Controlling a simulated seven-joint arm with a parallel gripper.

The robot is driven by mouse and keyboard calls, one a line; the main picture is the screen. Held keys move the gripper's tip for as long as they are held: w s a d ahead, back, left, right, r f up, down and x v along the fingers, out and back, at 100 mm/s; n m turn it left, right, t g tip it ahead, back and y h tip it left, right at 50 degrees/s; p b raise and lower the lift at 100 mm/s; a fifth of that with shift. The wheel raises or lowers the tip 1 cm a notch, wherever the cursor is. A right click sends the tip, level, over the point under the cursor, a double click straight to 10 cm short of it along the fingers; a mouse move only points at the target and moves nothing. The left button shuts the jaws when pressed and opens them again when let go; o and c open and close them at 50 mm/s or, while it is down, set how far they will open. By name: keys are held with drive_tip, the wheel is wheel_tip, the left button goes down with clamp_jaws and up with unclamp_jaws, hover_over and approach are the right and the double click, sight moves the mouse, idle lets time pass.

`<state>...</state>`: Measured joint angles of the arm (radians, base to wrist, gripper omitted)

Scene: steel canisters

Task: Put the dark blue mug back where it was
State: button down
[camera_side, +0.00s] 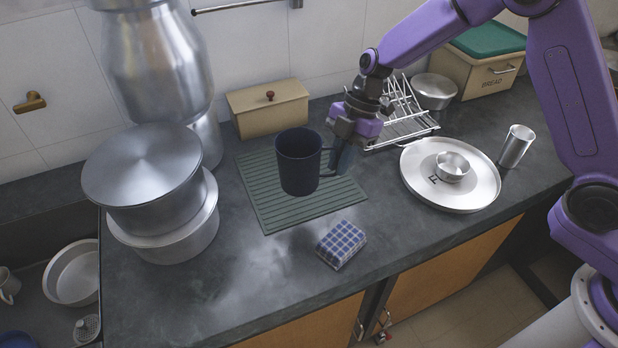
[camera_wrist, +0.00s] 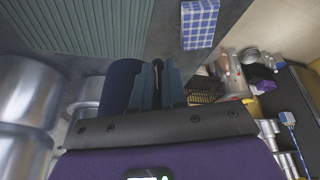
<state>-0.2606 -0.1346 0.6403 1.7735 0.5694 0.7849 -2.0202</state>
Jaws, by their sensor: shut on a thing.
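The dark blue mug (camera_side: 298,165) is upright over the green ribbed mat (camera_side: 262,212) in the side view. Its handle is on the right. My gripper (camera_side: 343,158) comes from the right and is shut on the mug's handle side. In the wrist view my gripper (camera_wrist: 158,85) has its fingers close together beside the mug (camera_wrist: 120,82), which is partly hidden by the gripper body. The mat also shows in the wrist view (camera_wrist: 80,25). I cannot tell whether the mug's base touches the mat.
A blue checked cloth bundle (camera_side: 341,244) lies in front of the mat. Large steel pots (camera_side: 150,190) stand left. A tan box (camera_side: 268,108) and a wire rack (camera_side: 400,122) are behind. A steel tray (camera_side: 425,195) with a small bowl and a steel tumbler (camera_side: 516,146) are right.

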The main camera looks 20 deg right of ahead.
drive_tip(key=w+a+f, duration=0.1)
drive_tip(key=w+f, duration=0.1)
drive_tip(key=w+a+f, duration=0.1)
drive_tip(key=w+f, duration=0.1)
drive_tip(key=w+a+f, duration=0.1)
drive_tip(key=w+f, duration=0.1)
drive_tip(key=shift+a+f, duration=0.2)
drive_tip(key=shift+f, duration=0.2)
drive_tip(key=shift+w+f, duration=0.2)
drive_tip(key=shift+f, duration=1.4)
drive_tip(key=c, duration=1.2)
unclamp_jaws()
drive_tip(key=shift+f, duration=0.15)
drive_tip(key=shift+o, duration=0.2)
drive_tip(key=v, duration=1.2)
drive_tip(key=shift+a, duration=0.1)
